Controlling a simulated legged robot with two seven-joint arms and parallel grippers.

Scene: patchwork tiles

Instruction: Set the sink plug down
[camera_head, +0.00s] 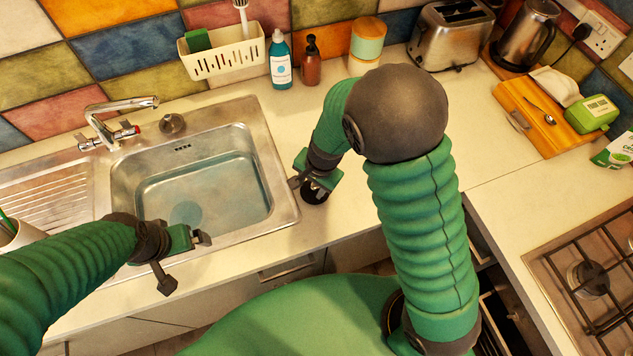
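A dark round sink plug (314,196) is at the tips of my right gripper (312,184), over the pale worktop just right of the sink. The gripper points down with its fingers close together on the plug's top, and they partly hide it. I cannot tell whether the plug's underside touches the worktop.

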